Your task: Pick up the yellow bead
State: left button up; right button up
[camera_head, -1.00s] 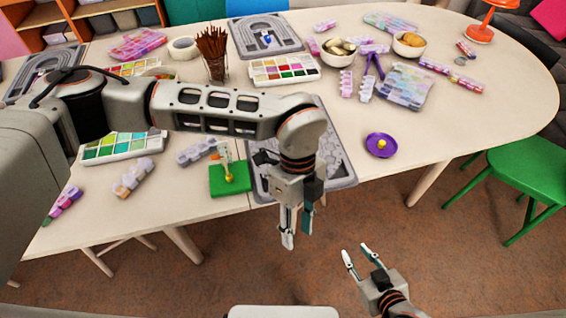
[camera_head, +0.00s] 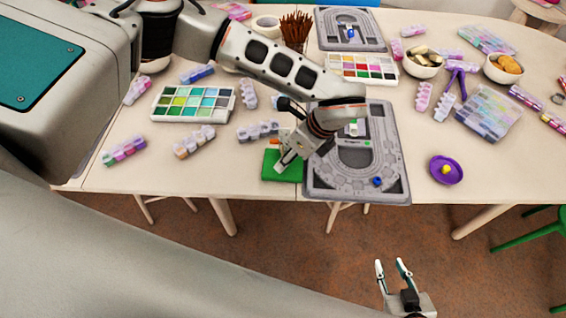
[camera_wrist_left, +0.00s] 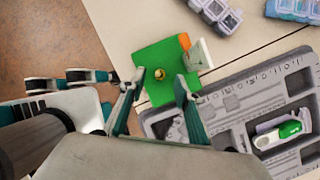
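A small yellow bead (camera_wrist_left: 159,74) is on the green square board (camera_wrist_left: 158,57) in the left wrist view. The board also shows in the head view (camera_head: 272,171), where my left gripper (camera_head: 281,165) hides its bead. My left gripper (camera_wrist_left: 160,84) is open above the board; its two fingers lie on either side of the bead, apart from it. Another yellow bead (camera_head: 446,170) sits in the purple dish (camera_head: 435,177) to the right. My right gripper (camera_head: 391,268) is open and empty in front of the table, over the floor.
A grey bead board (camera_head: 393,150) lies right of the green board, with a blue bead (camera_head: 377,181) on it. An orange and white piece (camera_wrist_left: 198,54) stands on the green board's edge. Bead boxes and two bowls (camera_head: 422,69) fill the back. Table is clear around the dish.

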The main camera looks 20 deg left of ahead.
pick_arm(q)
jog(key=shift+x, duration=0.85)
jog(key=c, duration=0.7)
notch_tip(320, 180, up, 20)
jog(key=shift+r, duration=0.1)
